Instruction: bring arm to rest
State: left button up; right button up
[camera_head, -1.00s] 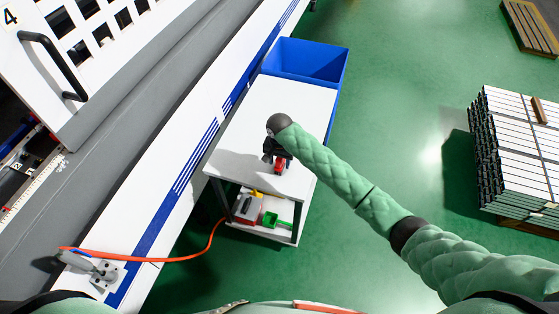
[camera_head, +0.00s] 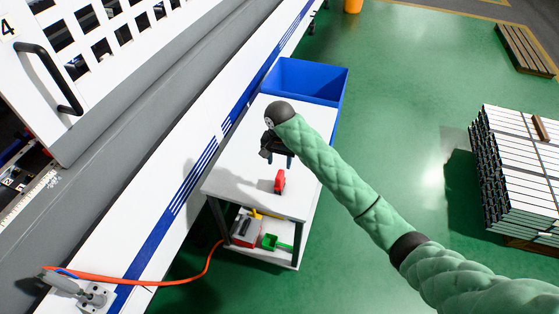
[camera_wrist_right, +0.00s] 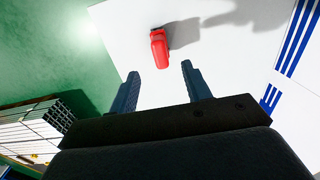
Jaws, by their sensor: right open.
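My right arm (camera_head: 350,190), in a green quilted sleeve, reaches in from the lower right over the white cart top in the head view. My right gripper (camera_head: 282,163) is above the cart top, behind a small red object (camera_head: 280,181). In the right wrist view the two fingers of my right gripper (camera_wrist_right: 160,85) are spread apart with nothing between them. The red object (camera_wrist_right: 159,47) stands on the white surface beyond the fingertips, apart from them. My left gripper is not in view.
A machine with a white ledge (camera_head: 165,195) runs along the left. Stacked profiles (camera_head: 515,170) stand at right. Green floor between is clear.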

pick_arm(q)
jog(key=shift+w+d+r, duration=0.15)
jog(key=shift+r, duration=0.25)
pick_arm(e)
jog(key=shift+r, duration=0.65)
jog(key=shift+s, duration=0.1)
